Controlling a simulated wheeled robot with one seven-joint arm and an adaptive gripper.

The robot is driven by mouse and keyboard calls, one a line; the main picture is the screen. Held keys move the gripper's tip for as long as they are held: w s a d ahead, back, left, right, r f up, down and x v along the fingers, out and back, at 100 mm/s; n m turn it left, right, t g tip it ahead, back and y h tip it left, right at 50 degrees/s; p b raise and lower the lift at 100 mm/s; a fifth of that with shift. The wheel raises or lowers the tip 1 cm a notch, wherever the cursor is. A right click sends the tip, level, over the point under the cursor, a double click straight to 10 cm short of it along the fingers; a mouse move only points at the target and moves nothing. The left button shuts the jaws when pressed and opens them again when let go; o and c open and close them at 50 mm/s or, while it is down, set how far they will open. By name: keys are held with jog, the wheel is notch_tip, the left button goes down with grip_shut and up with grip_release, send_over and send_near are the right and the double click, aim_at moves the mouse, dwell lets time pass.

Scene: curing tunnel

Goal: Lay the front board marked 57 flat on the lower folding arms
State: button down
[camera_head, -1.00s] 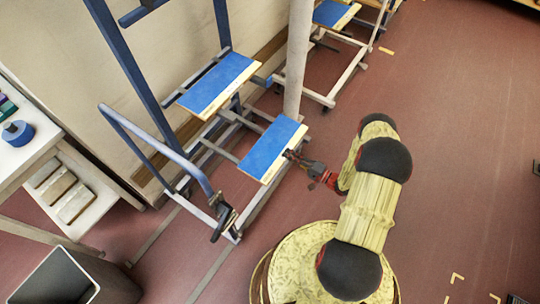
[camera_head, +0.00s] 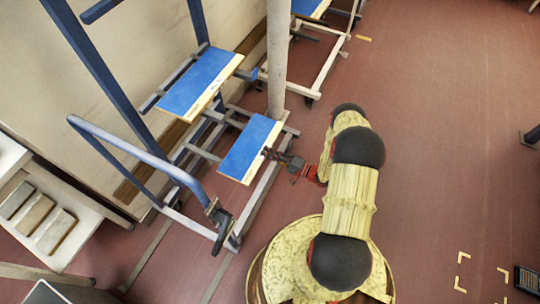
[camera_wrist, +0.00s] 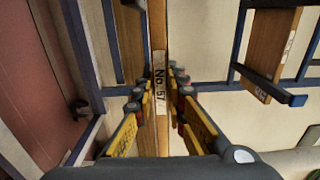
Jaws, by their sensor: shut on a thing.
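The front board marked 57 (camera_head: 249,149) has a blue top and a pale wooden edge. In the head view it lies roughly level at the lower part of the blue-and-grey rack. My gripper (camera_head: 269,155) is shut on its right edge. In the wrist view the board's narrow edge (camera_wrist: 159,120), with the label "No.57", runs between the fingers of my gripper (camera_wrist: 160,88). The lower folding arms are mostly hidden under the board; a grey bar (camera_head: 203,152) shows to its left. I cannot tell whether the board touches the arms.
Another blue-topped board (camera_head: 200,83) rests higher on the rack. A pale upright post (camera_head: 277,60) stands just behind the held board. A bent blue rail (camera_head: 140,152) is at the rack's near left. A second rack (camera_head: 325,70) stands beyond. The red floor at right is mostly clear.

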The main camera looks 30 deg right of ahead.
aim_at(237, 141)
jog(key=shift+b+x, duration=0.6)
jog(key=shift+x, duration=8.65)
jog(key=shift+f, duration=0.8)
jog(key=shift+f, duration=0.6)
jog(key=c, duration=1.7)
grip_release()
jog(key=shift+c, duration=0.2)
jog(key=shift+s+f, duration=0.1)
jog(key=v, duration=1.2)
